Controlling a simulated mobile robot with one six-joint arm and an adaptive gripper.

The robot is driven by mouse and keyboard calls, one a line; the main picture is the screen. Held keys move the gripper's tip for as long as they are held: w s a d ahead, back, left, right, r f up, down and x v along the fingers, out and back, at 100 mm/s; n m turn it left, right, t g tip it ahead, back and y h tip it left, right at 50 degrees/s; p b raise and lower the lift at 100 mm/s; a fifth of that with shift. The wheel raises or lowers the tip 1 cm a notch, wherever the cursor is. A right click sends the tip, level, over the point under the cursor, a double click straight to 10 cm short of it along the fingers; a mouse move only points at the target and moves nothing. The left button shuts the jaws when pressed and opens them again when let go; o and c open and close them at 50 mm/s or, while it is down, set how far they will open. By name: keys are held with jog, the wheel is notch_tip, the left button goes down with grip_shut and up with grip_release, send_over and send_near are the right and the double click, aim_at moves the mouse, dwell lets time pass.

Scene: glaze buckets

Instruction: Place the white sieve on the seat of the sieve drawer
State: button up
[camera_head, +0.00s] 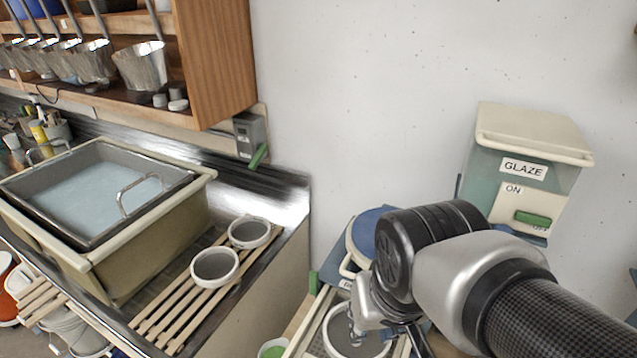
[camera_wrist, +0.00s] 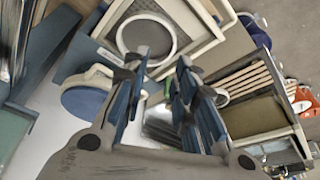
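A round white sieve (camera_head: 333,340) with grey mesh lies inside the square pale frame of the open sieve drawer (camera_head: 309,337) at the bottom of the head view. The wrist view shows this sieve (camera_wrist: 171,43) and the drawer frame (camera_wrist: 209,35) beyond my fingertips. The sieve looks flat within the frame; I cannot tell if its rim is fully down on the seat. My gripper (camera_wrist: 163,65) has its two fingers apart with nothing held between them. In the head view my arm and gripper cover the right part of the drawer.
Two other white-rimmed round sieves (camera_head: 215,266) (camera_head: 249,233) lie on a wooden slatted rack beside the sink basin (camera_head: 120,262). A glaze box (camera_head: 535,150) stands at the right by the wall. A blue round lid (camera_wrist: 85,100) is close to the drawer.

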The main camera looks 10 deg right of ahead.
jog(key=shift+n+t, duration=0.4)
jog(key=shift+t, duration=0.1)
jog(key=s, duration=0.5)
jog(key=shift+s+d+r, duration=0.2)
jog(key=shift+d+r, duration=0.2)
notch_tip(320, 180, down, 9)
jog(key=b, duration=0.9)
jog(key=shift+c, duration=0.5)
